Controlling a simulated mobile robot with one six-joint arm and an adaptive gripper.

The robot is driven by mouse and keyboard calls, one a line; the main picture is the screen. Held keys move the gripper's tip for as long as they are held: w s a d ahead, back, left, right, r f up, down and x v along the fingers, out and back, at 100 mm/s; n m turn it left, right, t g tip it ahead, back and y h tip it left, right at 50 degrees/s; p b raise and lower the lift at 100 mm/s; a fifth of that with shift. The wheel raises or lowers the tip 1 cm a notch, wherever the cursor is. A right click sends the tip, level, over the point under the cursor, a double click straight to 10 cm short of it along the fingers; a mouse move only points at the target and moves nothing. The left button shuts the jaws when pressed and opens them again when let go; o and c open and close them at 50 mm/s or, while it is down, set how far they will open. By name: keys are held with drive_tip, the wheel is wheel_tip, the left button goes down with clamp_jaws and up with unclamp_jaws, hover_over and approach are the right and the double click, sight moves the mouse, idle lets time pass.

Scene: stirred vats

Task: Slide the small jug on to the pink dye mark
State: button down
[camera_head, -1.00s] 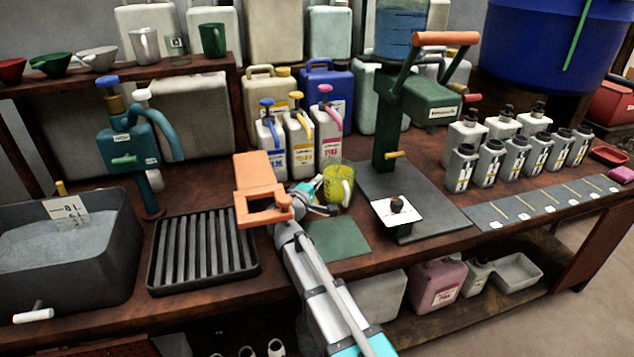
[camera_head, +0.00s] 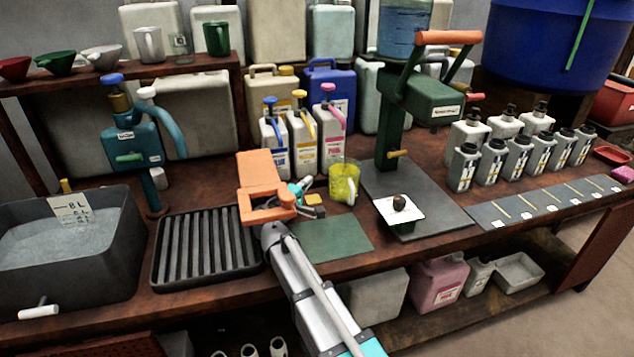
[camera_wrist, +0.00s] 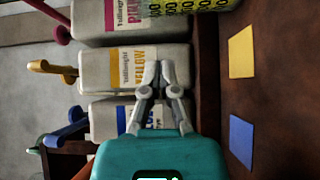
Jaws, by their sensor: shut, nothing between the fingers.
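The small jug (camera_head: 343,182) is a translucent yellow-green measuring jug, upright on the bench in front of the pink dye bottle (camera_head: 330,135). Its graduated side also shows at the top edge of the wrist view (camera_wrist: 200,5). My gripper (camera_head: 307,185) is left of the jug and apart from it, partly hidden by my orange wrist part. In the wrist view my gripper (camera_wrist: 161,68) has its fingers together and empty, in front of the yellow and blue bottles. A yellow mark (camera_wrist: 241,52) and a blue mark (camera_wrist: 241,140) lie on the bench. I see no pink mark; it may be hidden.
Yellow (camera_head: 303,135) and blue (camera_head: 272,138) dye bottles stand beside the pink one. A green press (camera_head: 390,130) on a grey plate (camera_head: 440,205) is right of the jug. A green mat (camera_head: 335,240) lies in front. A slatted rack (camera_head: 205,245) is at left.

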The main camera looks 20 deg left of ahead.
drive_tip(key=s, duration=0.9)
drive_tip(key=shift+s+a, duration=0.3)
drive_tip(key=shift+s, duration=0.1)
